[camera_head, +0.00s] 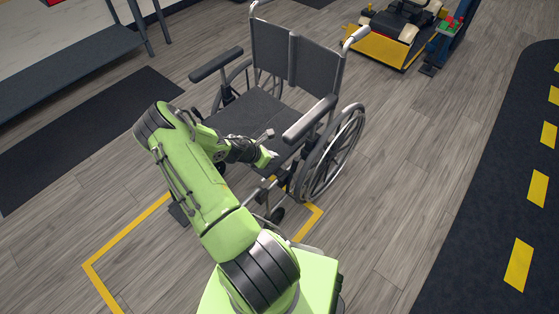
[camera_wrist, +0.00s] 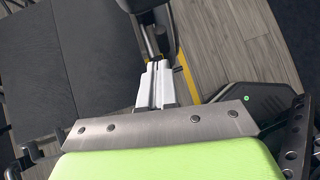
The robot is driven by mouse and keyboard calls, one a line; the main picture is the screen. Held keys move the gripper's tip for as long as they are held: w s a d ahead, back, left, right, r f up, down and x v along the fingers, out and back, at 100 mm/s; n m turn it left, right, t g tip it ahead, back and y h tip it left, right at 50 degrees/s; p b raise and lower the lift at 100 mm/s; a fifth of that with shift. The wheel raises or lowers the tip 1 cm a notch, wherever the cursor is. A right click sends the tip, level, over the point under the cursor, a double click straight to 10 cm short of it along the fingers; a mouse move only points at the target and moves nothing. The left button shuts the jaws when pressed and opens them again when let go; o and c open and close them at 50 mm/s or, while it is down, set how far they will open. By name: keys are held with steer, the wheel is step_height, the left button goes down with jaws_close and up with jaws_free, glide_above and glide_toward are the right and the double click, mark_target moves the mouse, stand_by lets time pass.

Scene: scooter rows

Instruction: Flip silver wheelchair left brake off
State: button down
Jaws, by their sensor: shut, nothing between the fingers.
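The silver wheelchair (camera_head: 258,112) faces me in the head view, with a dark seat and back and silver frame tubes. Its large wheel (camera_head: 333,155) on the picture's right is in plain sight. My gripper (camera_head: 271,157) is at the seat's front edge, below the right armrest (camera_head: 309,119). In the wrist view my gripper's pale fingers (camera_wrist: 155,82) are shut and empty. A dark upright part with a silver rod (camera_wrist: 149,42) lies just beyond the fingertips; I cannot tell whether they touch. I cannot clearly make out the left brake lever. The seat (camera_wrist: 38,60) fills the wrist view's left.
Yellow floor lines (camera_head: 128,232) run around the wheelchair's front. A yellow and black vehicle (camera_head: 391,38) stands at the back right. A dark track with yellow dashes (camera_head: 519,266) lies on the far right. A grey bench (camera_head: 75,60) is at upper left. Floor right of the wheelchair is clear.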

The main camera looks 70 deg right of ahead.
steer(key=r, duration=0.4)
steer(key=shift+w+a+p, duration=0.35)
steer(key=shift+w+a, duration=0.05)
steer(key=w+a+r+m+t+y+p, duration=0.2)
steer(key=w+a+r+m+t, duration=0.15)
steer(key=w+a+r, duration=0.6)
steer(key=w+a+r+m+t+y+p, duration=0.1)
steer(key=w+a+r+m+t, duration=0.4)
steer(key=a+r, duration=0.7)
steer(key=a+r+y+p, duration=0.1)
steer(key=a+r+y, duration=0.1)
steer(key=a+r, duration=0.7)
steer(key=s+a+r+m+t+y+p, duration=0.1)
steer(key=s+a+r+m+t+p, duration=0.1)
steer(key=s+a+r, duration=0.8)
steer(key=shift+s+a+m+y, duration=0.4)
steer(key=shift+s+a, duration=0.3)
steer(key=shift+a, duration=0.15)
steer(key=shift+r, duration=0.15)
